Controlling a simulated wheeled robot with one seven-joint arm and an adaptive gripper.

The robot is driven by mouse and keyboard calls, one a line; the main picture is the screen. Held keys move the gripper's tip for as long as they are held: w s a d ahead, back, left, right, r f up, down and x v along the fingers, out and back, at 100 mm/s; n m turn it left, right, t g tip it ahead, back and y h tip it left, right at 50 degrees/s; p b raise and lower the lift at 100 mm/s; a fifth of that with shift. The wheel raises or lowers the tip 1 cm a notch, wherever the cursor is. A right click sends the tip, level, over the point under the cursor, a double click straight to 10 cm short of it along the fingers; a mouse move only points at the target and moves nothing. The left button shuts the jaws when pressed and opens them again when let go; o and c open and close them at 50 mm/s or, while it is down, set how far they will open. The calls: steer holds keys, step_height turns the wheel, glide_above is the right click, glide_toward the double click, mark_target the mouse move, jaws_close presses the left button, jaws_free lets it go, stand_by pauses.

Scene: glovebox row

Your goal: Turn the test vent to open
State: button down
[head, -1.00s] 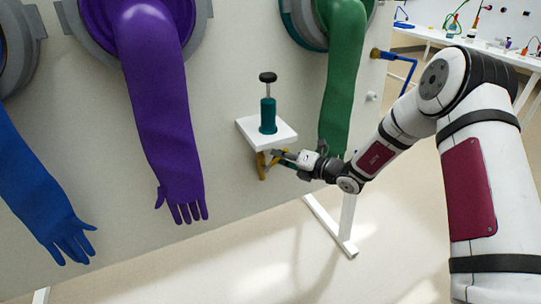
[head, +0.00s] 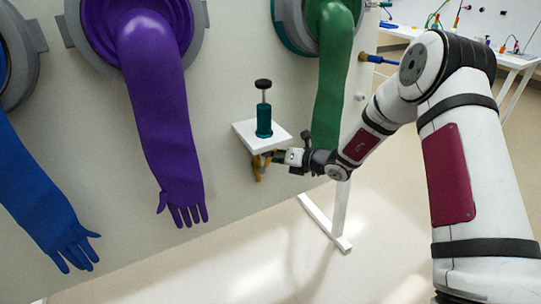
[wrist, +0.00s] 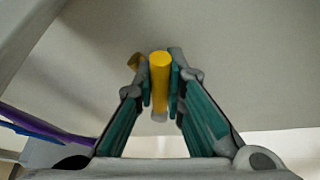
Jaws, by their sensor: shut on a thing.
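The test vent appears to be the yellow fitting (head: 257,168) under a small white shelf (head: 244,129) on the glovebox wall. In the wrist view its yellow round bar (wrist: 160,70) stands between my two teal-padded fingers, with a finger close on each side. A second, darker yellow piece (wrist: 135,61) shows just left of the fingers. My gripper (head: 270,158) reaches in from the right below the shelf and is shut on the yellow bar. The shelf and my fingers hide part of the fitting in the head view.
A teal cylinder with a black knob (head: 264,121) stands on the shelf. A purple glove (head: 165,120) hangs left of it, a green glove (head: 332,80) right, close to my arm, and a blue glove (head: 40,205) far left. A white stand leg (head: 340,215) is below.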

steer(key=c, duration=1.6)
jaws_free()
steer(key=shift+c, duration=0.2)
steer(key=shift+s+d, duration=0.1)
steer(key=v, duration=1.1)
steer(key=shift+s+d, duration=0.25)
steer(key=shift+s, duration=0.05)
steer(key=shift+r, duration=0.1)
